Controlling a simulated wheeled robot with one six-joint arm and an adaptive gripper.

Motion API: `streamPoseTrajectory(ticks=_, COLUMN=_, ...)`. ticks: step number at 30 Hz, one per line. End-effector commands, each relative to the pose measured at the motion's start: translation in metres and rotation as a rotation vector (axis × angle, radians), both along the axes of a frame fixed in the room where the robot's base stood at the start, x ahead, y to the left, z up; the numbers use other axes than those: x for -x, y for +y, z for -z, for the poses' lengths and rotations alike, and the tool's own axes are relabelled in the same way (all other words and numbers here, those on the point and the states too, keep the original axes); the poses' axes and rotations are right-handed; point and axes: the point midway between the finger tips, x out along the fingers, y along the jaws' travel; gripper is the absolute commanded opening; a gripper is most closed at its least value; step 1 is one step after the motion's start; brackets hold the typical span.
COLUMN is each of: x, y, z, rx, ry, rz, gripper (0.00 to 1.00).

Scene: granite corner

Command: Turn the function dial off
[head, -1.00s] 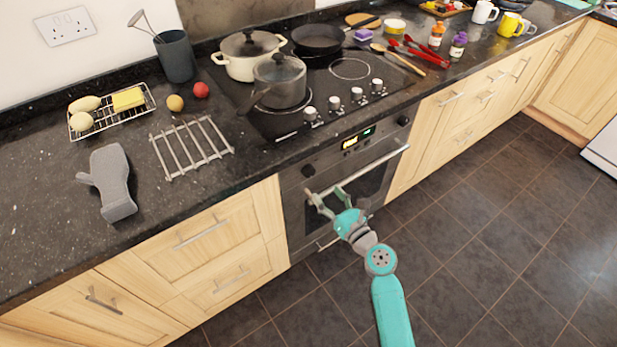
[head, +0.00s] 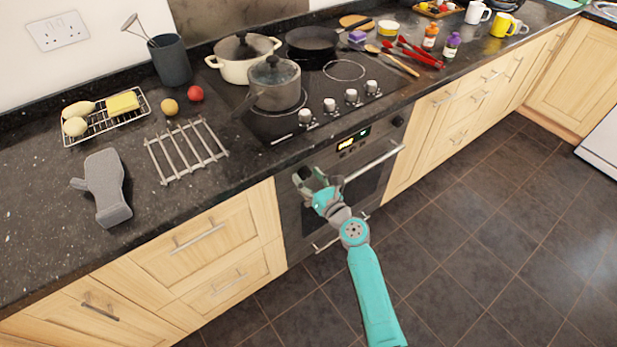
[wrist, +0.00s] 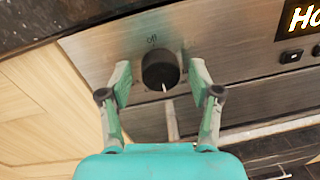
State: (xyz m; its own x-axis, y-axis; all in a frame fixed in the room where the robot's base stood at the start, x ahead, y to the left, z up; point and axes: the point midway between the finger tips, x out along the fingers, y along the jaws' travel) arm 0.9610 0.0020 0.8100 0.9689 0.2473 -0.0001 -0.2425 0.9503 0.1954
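The function dial (wrist: 158,76) is a dark round knob at the left of the oven's steel control panel. The word "off" (wrist: 152,40) is printed above it, and a pale pointer line on the dial points downward, away from that mark. My gripper (wrist: 160,80) is open, with one finger left and one finger right of the dial. I cannot tell whether either finger touches it. In the head view my gripper (head: 310,178) is at the oven's panel and covers most or all of the dial.
The lit display (wrist: 300,14) and small buttons (wrist: 291,56) are right of the dial. The oven handle (head: 374,160) runs below the panel. The dark counter edge (wrist: 60,25) overhangs above. Hob knobs (head: 330,104) and a saucepan (head: 272,85) are on top. Floor at right is clear.

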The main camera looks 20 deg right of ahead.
Motion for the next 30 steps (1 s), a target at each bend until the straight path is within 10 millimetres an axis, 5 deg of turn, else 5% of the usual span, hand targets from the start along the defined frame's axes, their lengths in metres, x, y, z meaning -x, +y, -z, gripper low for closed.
streamPoseTrajectory(ticks=1, x=0.0001, y=-0.0001, z=0.0, rx=0.0, ry=0.0, rz=0.0, gripper=0.45)
streamPoseTrajectory(ticks=6, x=0.0002, y=-0.0001, z=0.0, rx=0.0, ry=0.0, rz=0.0, gripper=0.07)
streamPoseTrajectory(ticks=19, x=0.0002, y=0.0, z=0.0, rx=0.073, ry=-0.024, rz=0.0, gripper=0.07)
streamPoseTrajectory(ticks=30, x=0.0003, y=0.0005, z=0.0003, rx=0.355, ry=-0.116, rz=0.001, gripper=0.07)
